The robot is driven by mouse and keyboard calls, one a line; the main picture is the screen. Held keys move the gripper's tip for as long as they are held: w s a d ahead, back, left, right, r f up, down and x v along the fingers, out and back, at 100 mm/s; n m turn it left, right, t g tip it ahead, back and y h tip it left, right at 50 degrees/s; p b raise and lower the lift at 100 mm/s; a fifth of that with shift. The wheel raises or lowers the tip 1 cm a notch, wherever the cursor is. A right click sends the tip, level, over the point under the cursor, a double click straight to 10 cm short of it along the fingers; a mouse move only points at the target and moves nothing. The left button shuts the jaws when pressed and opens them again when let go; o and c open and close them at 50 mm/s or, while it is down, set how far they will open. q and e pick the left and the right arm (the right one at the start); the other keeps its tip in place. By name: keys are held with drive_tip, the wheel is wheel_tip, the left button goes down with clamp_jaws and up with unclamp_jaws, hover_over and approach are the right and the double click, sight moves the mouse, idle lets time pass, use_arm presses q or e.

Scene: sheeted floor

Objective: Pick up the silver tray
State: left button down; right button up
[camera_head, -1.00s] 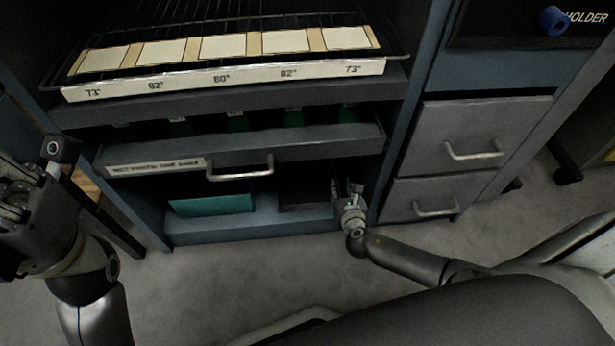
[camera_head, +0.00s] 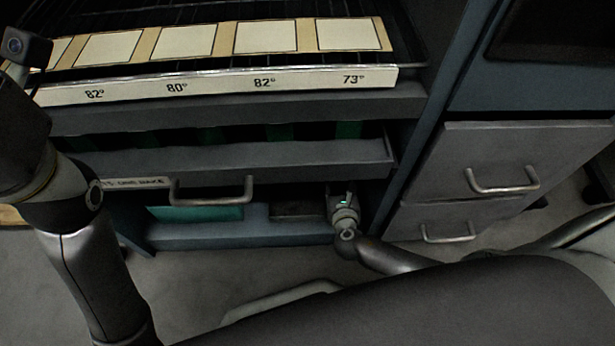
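I cannot make out a clearly silver tray. A dark flat item (camera_head: 298,210) lies on the low bottom shelf of the cabinet, just left of my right gripper; I cannot tell whether it is the tray. My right gripper (camera_head: 338,190) reaches into the right end of that shelf. Its fingertips are lost in shadow, so its opening and any contact are hidden. My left arm (camera_head: 88,270) stands upright at the left edge, in front of the cabinet. Its gripper fingers are outside the view.
A green item (camera_head: 200,213) lies on the bottom shelf, left of the dark item. Above is a drawer with a bar handle (camera_head: 212,190), then a rack with a temperature label strip (camera_head: 215,85). Grey drawers (camera_head: 500,160) stand at right. Some floor (camera_head: 190,285) is clear.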

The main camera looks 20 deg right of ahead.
clamp_jaws()
drive_tip(key=shift+r, duration=0.15)
idle(0.5)
